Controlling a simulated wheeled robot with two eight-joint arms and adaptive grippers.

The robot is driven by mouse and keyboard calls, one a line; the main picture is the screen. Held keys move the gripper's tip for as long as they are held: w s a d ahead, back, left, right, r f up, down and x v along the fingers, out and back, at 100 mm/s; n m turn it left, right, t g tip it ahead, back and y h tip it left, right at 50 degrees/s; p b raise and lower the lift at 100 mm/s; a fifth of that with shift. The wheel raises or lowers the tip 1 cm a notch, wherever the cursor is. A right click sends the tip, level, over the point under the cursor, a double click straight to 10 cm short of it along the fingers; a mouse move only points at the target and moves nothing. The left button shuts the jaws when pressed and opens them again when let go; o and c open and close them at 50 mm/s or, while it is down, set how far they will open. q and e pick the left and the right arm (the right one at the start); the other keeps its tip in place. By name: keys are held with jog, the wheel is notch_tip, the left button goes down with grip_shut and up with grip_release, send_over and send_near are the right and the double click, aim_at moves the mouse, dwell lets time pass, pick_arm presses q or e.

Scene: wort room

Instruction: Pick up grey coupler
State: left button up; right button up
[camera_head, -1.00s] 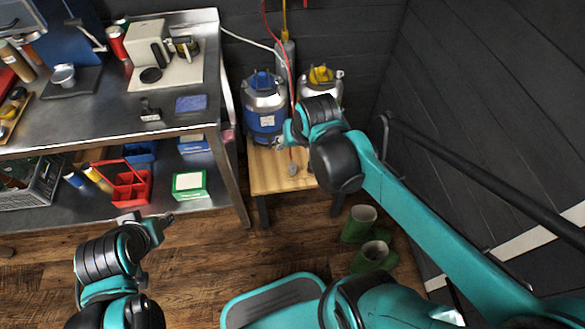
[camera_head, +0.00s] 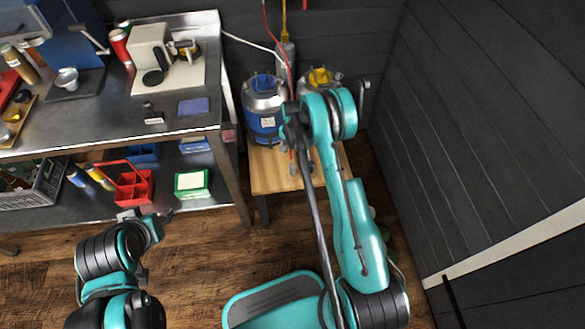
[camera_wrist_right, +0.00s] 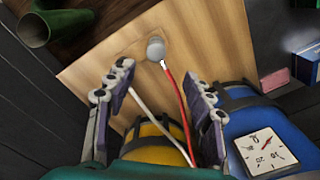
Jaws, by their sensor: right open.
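The grey coupler (camera_wrist_right: 155,48) lies on the wooden table (camera_wrist_right: 225,45) in the right wrist view, with a red hose (camera_wrist_right: 175,88) running from it. In the head view the coupler (camera_head: 293,168) is small, just below my right gripper (camera_head: 288,143). In the wrist view my right gripper (camera_wrist_right: 160,88) is open and empty, its two fingers on either side of the hose. The coupler is beyond the fingertips, not between them. My left gripper (camera_head: 163,216) is beside the steel bench at lower left; its jaws are too small to judge.
A blue keg (camera_head: 263,105) and a yellow-topped keg (camera_head: 320,78) stand at the back of the table. A white hose (camera_wrist_right: 150,112) crosses near the right gripper. The steel bench (camera_head: 110,115) is at left, and green boots (camera_wrist_right: 60,24) stand on the floor.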

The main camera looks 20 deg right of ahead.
aim_at(293, 166)
jog(key=shift+m, duration=0.3)
jog(key=f, duration=0.4)
jog(key=f+b, duration=0.1)
jog(key=f, duration=0.1)
jog(key=shift+s+d+f, duration=0.15)
jog(key=shift+s, duration=0.15)
notch_tip(293, 166, down, 4)
jog(key=b, duration=0.2)
jog(key=shift+f+b, duration=0.2)
jog(key=shift+b, duration=0.15)
jog(key=shift+f, duration=0.45)
jog(key=shift+r, duration=0.15)
jog(key=shift+c, duration=0.6)
grip_shut()
